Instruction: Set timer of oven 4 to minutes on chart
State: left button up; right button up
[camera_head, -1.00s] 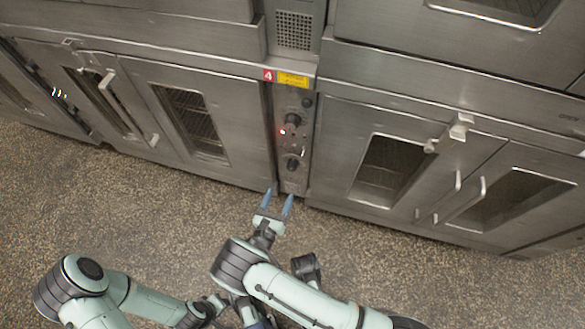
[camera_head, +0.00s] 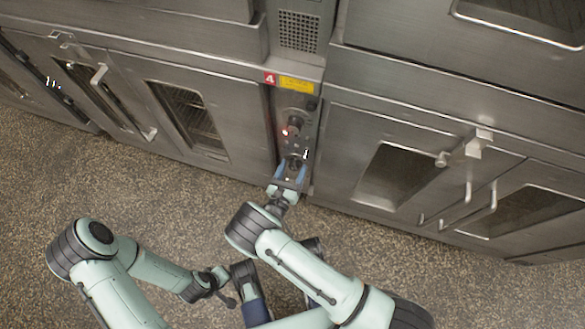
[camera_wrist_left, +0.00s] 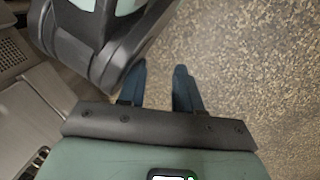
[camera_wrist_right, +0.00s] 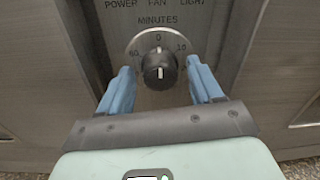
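Oven 4's control panel (camera_head: 309,135) carries a red "4" label (camera_head: 270,78) at its top. The black timer knob (camera_wrist_right: 159,70) sits on a round dial marked "MINUTES", with 0 at the top and 60 at the left. My right gripper (camera_wrist_right: 162,88) is open, its blue fingers on either side of the knob with gaps between; in the head view (camera_head: 290,174) it is at the panel's lower knob. My left gripper (camera_wrist_left: 160,88) is open and empty over the floor. No chart is in view.
Oven doors with handles stand left (camera_head: 185,115) and right (camera_head: 400,170) of the panel. Another knob (camera_head: 295,121) and a red light (camera_head: 285,132) are above the timer knob. My right arm is close beside the left gripper. The speckled floor (camera_head: 110,180) is clear.

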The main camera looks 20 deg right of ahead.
jog(key=c, duration=0.9)
jog(key=shift+c, duration=0.2)
pick_arm(q)
jog(key=shift+w+r, duration=0.15)
pick_arm(e)
jog(key=m+p, duration=0.1)
jog(key=m, duration=0.3)
jog(key=shift+m+p, duration=0.3)
jog(key=shift+p, duration=0.05)
jog(key=m+p, duration=0.1)
jog(key=m, duration=0.3)
jog(key=shift+m+y+p, duration=0.3)
jog(key=shift+m+p, duration=0.05)
jog(key=shift+m, duration=1.05)
pick_arm(q)
jog(key=w+d+r+t+p, duration=0.1)
jog(key=w+d+r, duration=0.1)
jog(key=r, duration=0.5)
jog(key=shift+w+d+m, duration=0.15)
jog(key=shift+w+m, duration=0.15)
jog(key=shift+w, duration=0.35)
pick_arm(e)
jog(key=shift+m, duration=1.5)
pick_arm(q)
jog(key=shift+s, duration=0.1)
